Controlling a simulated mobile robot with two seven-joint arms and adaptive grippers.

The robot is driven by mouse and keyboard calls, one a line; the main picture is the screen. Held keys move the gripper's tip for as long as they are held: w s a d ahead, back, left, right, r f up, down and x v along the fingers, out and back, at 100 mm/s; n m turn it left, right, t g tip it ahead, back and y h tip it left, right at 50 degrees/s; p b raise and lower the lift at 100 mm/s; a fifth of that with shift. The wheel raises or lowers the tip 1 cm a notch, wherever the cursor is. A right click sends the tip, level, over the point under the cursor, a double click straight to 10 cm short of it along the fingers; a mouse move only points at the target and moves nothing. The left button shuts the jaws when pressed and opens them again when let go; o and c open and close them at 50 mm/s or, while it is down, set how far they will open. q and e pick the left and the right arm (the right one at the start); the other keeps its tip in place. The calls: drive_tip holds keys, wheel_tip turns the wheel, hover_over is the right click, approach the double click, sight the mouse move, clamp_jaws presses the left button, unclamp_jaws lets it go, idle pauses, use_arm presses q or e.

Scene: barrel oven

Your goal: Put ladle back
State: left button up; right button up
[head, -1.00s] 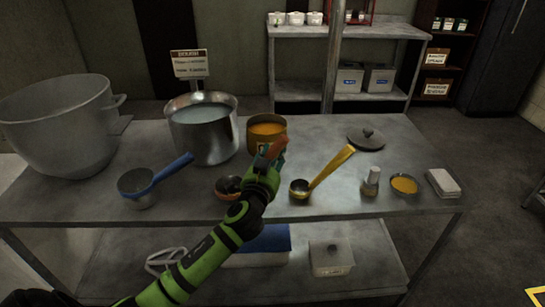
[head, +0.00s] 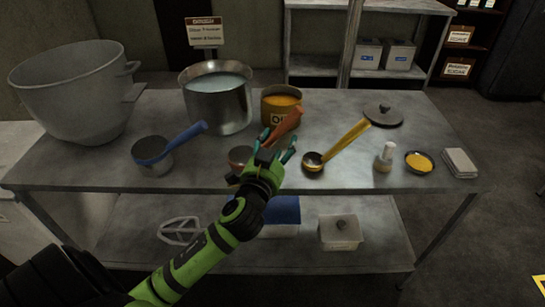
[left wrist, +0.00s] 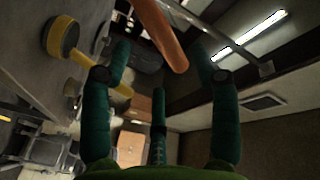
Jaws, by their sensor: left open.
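Three ladles lie on the metal table (head: 90,172): a blue-handled ladle (head: 155,154) at left, an orange-handled ladle (head: 285,127) in the middle and a yellow-handled ladle (head: 343,140) to its right. My left gripper (head: 277,150) is open just in front of the orange-handled ladle and partly hides its bowl. In the left wrist view the orange handle (left wrist: 162,34) shows at the top, between my spread fingers and apart from their pads. The yellow-handled ladle (left wrist: 62,38) also shows there at upper left. My right gripper is not in view.
A large grey pot (head: 70,95), a steel pot of pale liquid (head: 219,107) and an orange-filled can (head: 281,103) stand behind the ladles. A lid (head: 383,115), small bottle (head: 385,157), orange bowl (head: 419,163) and folded cloth (head: 459,163) lie at right.

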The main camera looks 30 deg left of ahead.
use_arm(q)
drive_tip(key=shift+v, duration=2.3)
drive_tip(key=shift+f, duration=0.1)
drive_tip(key=s+f+n+g, duration=0.3)
drive_tip(key=s+f+g, duration=0.45)
drive_tip(key=f, duration=0.55)
drive_tip(key=s+d+f+g+h, duration=0.25)
drive_tip(key=s+d+f, duration=0.2)
drive_tip(key=s, duration=0.35)
drive_tip(key=s+d+f+g+h, duration=0.2)
drive_tip(key=s+d+f+g, duration=0.2)
drive_tip(key=s+f, duration=0.25)
wheel_tip(320, 180, down, 19)
drive_tip(key=s+m+g+p, duration=0.1)
drive_tip(key=s, duration=0.1)
drive_tip(key=s+a+f+g+p, duration=0.1)
drive_tip(key=s+a+f+p, duration=0.1)
drive_tip(key=s+f, duration=1)
drive_tip(key=s+a, duration=0.1)
drive_tip(key=s, duration=0.2)
drive_tip(key=shift+s+f, duration=0.2)
drive_tip(key=shift+f, duration=0.15)
